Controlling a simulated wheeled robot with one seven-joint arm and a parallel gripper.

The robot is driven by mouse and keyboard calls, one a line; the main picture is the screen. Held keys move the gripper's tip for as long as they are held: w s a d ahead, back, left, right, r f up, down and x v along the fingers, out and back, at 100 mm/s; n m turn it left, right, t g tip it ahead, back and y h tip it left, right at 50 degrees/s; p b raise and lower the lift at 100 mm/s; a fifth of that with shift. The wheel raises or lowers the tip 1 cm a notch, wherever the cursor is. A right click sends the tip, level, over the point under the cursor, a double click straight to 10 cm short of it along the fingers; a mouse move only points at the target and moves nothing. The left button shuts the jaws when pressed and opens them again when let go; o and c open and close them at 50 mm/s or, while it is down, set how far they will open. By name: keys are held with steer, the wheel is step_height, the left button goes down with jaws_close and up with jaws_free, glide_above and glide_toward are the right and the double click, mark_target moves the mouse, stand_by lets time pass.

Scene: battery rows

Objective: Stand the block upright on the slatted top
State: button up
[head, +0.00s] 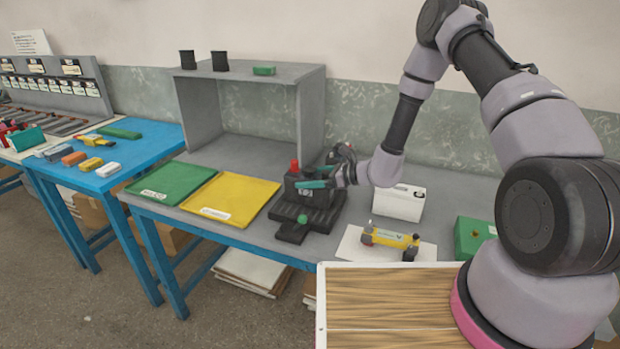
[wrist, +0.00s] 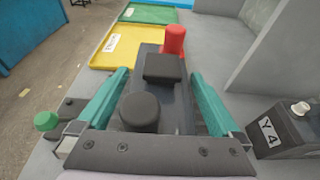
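The block (head: 292,192) is a dark battery with a pale label and a red cap (head: 295,165). It stands upright at, and seems to rest on, a black slatted top (head: 326,219) on the bench; its underside is partly hidden. In the wrist view, the block (wrist: 161,95) shows black caps on top and the red post (wrist: 174,40) at its far end. My gripper (head: 322,177) is beside it, its teal fingers (wrist: 160,76) on both sides of the block and spread wide. Narrow gaps seem to show at the fingertips; contact is unclear.
A dark box marked Y4 (wrist: 283,131) stands right in the wrist view. A black device with a green button (head: 302,218) sits in front. A yellow tray (head: 240,193) and grey shelf (head: 202,110) lie left. A white box (head: 399,203) and yellow device (head: 391,238) stand right.

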steer(key=v, duration=1.2)
steer(key=s+d+r+n+g+h, duration=0.1)
steer(key=s+r+n+g, duration=0.2)
steer(key=r, duration=0.4)
steer(key=s+d+r+n+h, duration=0.1)
steer(key=s+r+n, duration=0.25)
steer(key=r, duration=0.35)
steer(key=s+r+n+g+h, duration=0.1)
steer(key=s+r+n+g, duration=0.15)
steer(key=r+n, duration=0.4)
steer(key=s+d+r+n+t+h, duration=0.4)
steer(key=s+d+r+t+h, duration=0.3)
steer(key=s+d+r, duration=0.7)
step_height(320, 180, up, 3)
steer(key=shift+r+n+t+h, duration=0.1)
steer(key=shift+n+t+h, duration=0.3)
steer(key=shift+h, duration=0.5)
steer(key=shift+d, duration=0.15)
